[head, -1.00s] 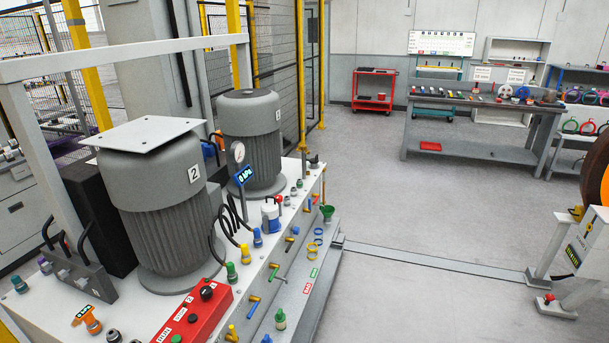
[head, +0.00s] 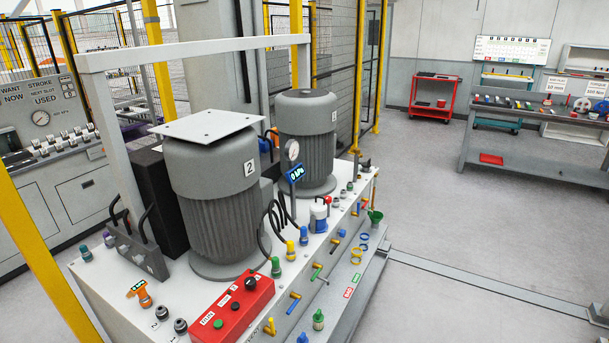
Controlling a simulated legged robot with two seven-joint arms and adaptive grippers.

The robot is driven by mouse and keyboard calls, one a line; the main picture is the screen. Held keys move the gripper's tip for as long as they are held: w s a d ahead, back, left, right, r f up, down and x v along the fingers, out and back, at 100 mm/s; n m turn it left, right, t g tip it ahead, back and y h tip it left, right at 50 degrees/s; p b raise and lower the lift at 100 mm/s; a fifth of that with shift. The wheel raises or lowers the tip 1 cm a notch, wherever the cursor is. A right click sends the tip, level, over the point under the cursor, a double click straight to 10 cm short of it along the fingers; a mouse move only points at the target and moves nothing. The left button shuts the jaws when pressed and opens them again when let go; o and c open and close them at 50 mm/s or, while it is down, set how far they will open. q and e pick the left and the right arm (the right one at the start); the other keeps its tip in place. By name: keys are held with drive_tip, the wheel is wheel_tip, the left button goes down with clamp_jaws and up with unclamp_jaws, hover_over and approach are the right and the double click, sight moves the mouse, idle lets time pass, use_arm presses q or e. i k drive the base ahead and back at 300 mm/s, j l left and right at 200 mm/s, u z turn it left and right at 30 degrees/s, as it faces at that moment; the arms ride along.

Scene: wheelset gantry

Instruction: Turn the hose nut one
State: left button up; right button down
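Neither gripper is in the head view. The hydraulic power unit (head: 180,268) has a white top with two grey ribbed motors; the nearer one (head: 215,190) is marked 2. Black hoses (head: 272,220) loop beside this motor. Several coloured fittings stand along the right part of the top, among them a green one (head: 276,266), a yellow one (head: 290,249) and a blue one (head: 304,236). I cannot tell which of them is the hose nut. An orange fitting (head: 142,293) with a small display stands at the front left. A round gauge (head: 293,151) rises above a blue display.
A red control box (head: 232,308) sits on the unit's front edge. A white frame (head: 190,50) spans above the motors. A yellow post (head: 45,265) stands close at left, before a grey gauge panel (head: 45,125). Open floor lies right, with a workbench (head: 530,150) and red cart (head: 436,94) behind.

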sight(139, 259)
drive_tip(key=i+j+z, duration=0.25)
drive_tip(key=j, duration=1.75)
drive_tip(key=j+z, duration=0.25)
drive_tip(key=j, duration=1.8)
drive_tip(key=i, duration=0.05)
